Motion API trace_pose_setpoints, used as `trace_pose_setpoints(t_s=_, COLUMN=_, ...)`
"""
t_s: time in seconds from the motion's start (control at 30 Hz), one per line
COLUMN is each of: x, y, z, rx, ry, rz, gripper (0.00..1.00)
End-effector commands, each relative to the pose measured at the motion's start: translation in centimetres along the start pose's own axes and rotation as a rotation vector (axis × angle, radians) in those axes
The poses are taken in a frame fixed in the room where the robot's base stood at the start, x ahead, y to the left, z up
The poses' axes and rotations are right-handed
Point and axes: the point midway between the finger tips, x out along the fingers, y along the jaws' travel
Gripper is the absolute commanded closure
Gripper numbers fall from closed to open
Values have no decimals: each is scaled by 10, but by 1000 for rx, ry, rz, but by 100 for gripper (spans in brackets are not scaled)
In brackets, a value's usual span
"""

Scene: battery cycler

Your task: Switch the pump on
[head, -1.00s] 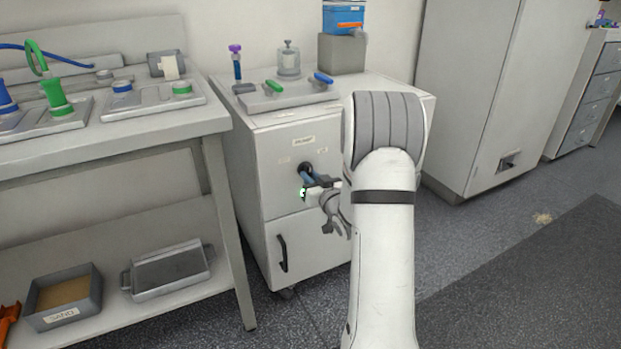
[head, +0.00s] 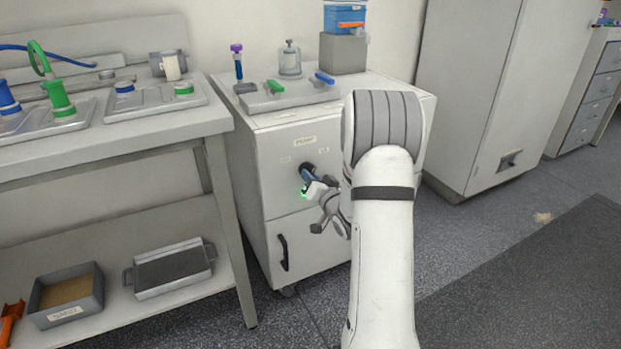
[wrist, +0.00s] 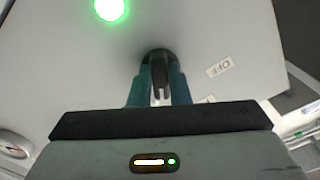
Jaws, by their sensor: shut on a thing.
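The pump's dark round switch knob (head: 307,167) is on the upper front of the grey cabinet (head: 283,178), below a name label (head: 304,141). My gripper (head: 310,178) is at the knob with its fingers shut on it. In the wrist view the teal fingers (wrist: 160,88) close around the black knob (wrist: 158,58), and a pale pointer part shows between them. An OFF label (wrist: 219,66) is to the right of the knob. A lit green lamp (wrist: 110,8) glows at the upper left. A green glow also shows beside my gripper in the head view.
A tray (head: 290,98) with green and blue handles lies on the cabinet top. The lower door has a dark handle (head: 283,252). A workbench (head: 120,135) stands close on the left. The floor to the right is open.

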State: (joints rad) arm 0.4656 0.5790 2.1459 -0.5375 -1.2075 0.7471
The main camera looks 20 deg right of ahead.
Motion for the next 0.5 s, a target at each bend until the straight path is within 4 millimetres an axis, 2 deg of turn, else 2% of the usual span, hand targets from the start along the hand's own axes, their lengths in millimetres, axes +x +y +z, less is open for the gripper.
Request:
trace_pose_setpoints(t_s=0.23, x=0, y=0, z=1, rx=3, ry=-2, rz=1, gripper=100)
trace_pose_setpoints(t_s=0.27, x=0, y=0, z=1, rx=3, ry=-2, rz=1, gripper=83)
trace_pose_setpoints(t_s=0.5, x=0, y=0, z=1, rx=1, ry=-1, rz=0, gripper=63)
